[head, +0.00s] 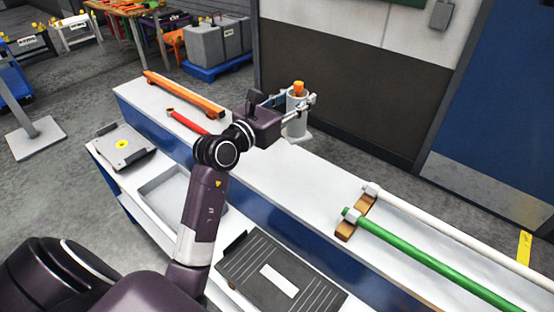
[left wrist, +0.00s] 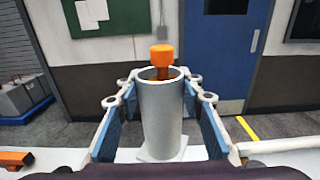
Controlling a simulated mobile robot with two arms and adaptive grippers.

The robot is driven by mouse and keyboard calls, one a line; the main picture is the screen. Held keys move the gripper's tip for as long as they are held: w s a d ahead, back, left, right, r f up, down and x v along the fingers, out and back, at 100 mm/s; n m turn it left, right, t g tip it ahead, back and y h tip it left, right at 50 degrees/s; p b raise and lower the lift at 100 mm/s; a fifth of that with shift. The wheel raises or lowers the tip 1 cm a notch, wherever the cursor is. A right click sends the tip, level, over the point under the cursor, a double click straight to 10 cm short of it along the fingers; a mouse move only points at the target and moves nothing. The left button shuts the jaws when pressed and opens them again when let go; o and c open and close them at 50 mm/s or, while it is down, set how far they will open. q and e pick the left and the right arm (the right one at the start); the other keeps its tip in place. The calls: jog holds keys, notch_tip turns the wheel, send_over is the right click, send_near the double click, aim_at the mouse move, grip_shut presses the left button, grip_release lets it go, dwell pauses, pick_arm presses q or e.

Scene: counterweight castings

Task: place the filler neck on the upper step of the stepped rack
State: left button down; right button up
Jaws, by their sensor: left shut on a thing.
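The filler neck (head: 296,124) is a pale grey upright tube with a flat flange at its foot. An orange-topped piece (head: 298,88) sticks out of its open top. My left gripper (head: 302,104) is shut on the tube; in the left wrist view the filler neck (left wrist: 161,120) stands between its blue-padded fingers. The stepped rack has a long white upper step (head: 265,160) above a blue riser and a lower step. The flange overlaps the far edge of the upper step in the head view; I cannot tell whether it touches. My right gripper is out of view.
On the upper step lie an orange bar (head: 185,93), a red-handled tool (head: 187,121) and, at right, a wooden block (head: 356,217) with green and white rods. The lower step holds a grey tray (head: 168,192) and a dark ribbed plate (head: 255,270). The upper step's middle is clear.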

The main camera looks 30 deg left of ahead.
pick_arm(q)
notch_tip(320, 180, down, 20)
jog(key=b, duration=0.4)
jog(key=shift+r, duration=0.25)
jog(key=shift+f, duration=0.2)
jog(key=c, duration=1.3)
grip_release()
